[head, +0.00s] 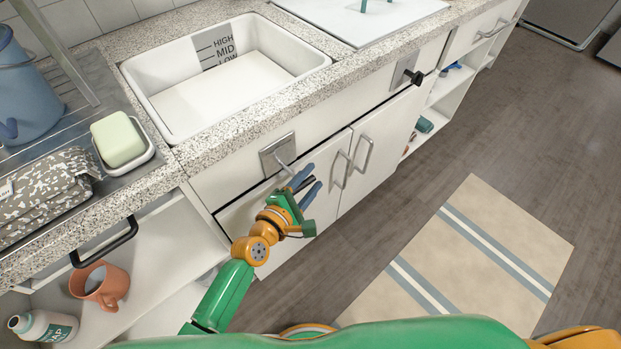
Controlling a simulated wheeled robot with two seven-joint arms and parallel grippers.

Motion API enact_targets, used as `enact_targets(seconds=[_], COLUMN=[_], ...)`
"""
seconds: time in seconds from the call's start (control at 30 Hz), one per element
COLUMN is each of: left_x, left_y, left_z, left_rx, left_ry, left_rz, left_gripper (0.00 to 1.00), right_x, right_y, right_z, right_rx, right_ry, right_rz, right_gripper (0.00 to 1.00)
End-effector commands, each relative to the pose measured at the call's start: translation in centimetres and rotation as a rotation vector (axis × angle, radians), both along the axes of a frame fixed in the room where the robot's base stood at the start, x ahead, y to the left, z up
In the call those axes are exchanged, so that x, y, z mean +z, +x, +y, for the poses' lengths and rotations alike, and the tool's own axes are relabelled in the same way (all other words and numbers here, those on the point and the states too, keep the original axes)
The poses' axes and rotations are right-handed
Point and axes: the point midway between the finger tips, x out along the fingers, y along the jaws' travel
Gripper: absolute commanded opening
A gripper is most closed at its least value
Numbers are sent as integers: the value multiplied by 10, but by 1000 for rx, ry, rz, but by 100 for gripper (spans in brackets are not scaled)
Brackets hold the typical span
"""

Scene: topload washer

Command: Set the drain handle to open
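A metal lever handle (284,165) on a square grey plate (270,157) is on the white cabinet front, below the sink basin. A second plate with a black knob (412,76) is further right on the same front. I cannot tell from labels which one is the drain handle. My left gripper (313,176) is just in front of the metal lever, its blue-grey fingers apart with nothing seen between them. The lever's lower end is close to the upper finger; I cannot tell whether they touch. My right gripper is not in view.
The white basin (180,103) above has HIGH, MID and LOW marks and looks empty. Cabinet doors with bar handles (362,152) are right of the gripper. A soap dish (148,156), blue pitcher (28,95) and orange mug (100,285) are left. A striped rug (490,240) lies on open floor.

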Motion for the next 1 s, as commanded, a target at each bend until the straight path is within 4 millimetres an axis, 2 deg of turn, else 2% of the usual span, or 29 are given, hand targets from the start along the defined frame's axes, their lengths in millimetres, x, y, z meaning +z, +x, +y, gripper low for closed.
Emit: enact_targets(seconds=[0.1,0.3,0.43,1.0], left_x=[3,12,14,15], left_y=[-5,-40,-54,-56], left_z=[4,28,38,40], left_rx=[1,-1,0,0], left_ry=[-2,2,2,0], left_rz=[-1,3,3,1], left_gripper=[50,50,50,50], right_x=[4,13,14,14], right_y=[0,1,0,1], right_z=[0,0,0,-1], right_rx=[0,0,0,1], right_ry=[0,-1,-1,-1], right_rz=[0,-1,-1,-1], right_gripper=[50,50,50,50])
